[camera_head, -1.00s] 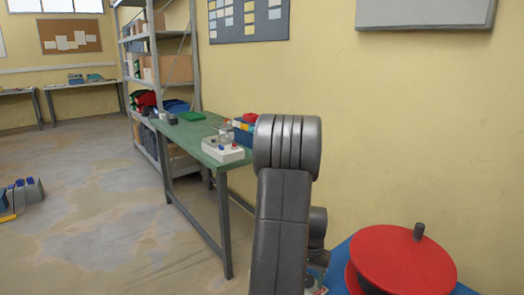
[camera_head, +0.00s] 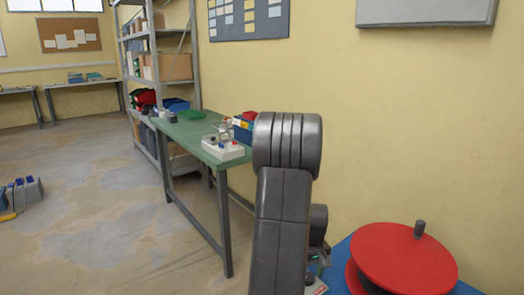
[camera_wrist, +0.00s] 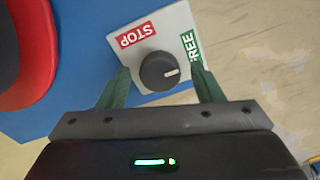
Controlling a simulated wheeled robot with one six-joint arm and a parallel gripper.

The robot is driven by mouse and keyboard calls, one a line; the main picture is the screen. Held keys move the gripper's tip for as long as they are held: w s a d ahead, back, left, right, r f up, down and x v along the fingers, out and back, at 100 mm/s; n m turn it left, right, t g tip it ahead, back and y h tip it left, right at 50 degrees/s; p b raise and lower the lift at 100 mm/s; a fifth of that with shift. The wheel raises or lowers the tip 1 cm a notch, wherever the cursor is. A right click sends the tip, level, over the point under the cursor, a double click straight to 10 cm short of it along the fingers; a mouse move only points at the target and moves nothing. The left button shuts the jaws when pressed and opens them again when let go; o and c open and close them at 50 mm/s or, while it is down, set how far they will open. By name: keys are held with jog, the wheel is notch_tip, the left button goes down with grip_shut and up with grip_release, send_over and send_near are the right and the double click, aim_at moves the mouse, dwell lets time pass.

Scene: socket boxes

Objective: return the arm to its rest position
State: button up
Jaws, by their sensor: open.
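My arm stands in the middle of the head view, its grey links bent. My gripper (camera_wrist: 160,85) shows in the wrist view with its two green fingers spread apart and nothing between them in their grip. Ahead of the fingers lies a light grey plate (camera_wrist: 172,40) with a black round knob (camera_wrist: 158,71), a red STOP label (camera_wrist: 136,34) and a green FREE label (camera_wrist: 190,45). The white mark on the knob points toward the right, on the FREE side. I cannot tell the exact gap between fingers and knob. In the head view the gripper is mostly hidden behind my arm.
A red reel (camera_head: 402,262) with a small handle stands on a blue surface (camera_head: 341,254) at the lower right. A green workbench (camera_head: 190,131) with a white socket box (camera_head: 222,149) stands along the wall. Shelves (camera_head: 168,48) stand behind it.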

jog(key=n, duration=0.6)
jog(key=shift+n+b, duration=0.4)
jog(key=shift+s, duration=0.1)
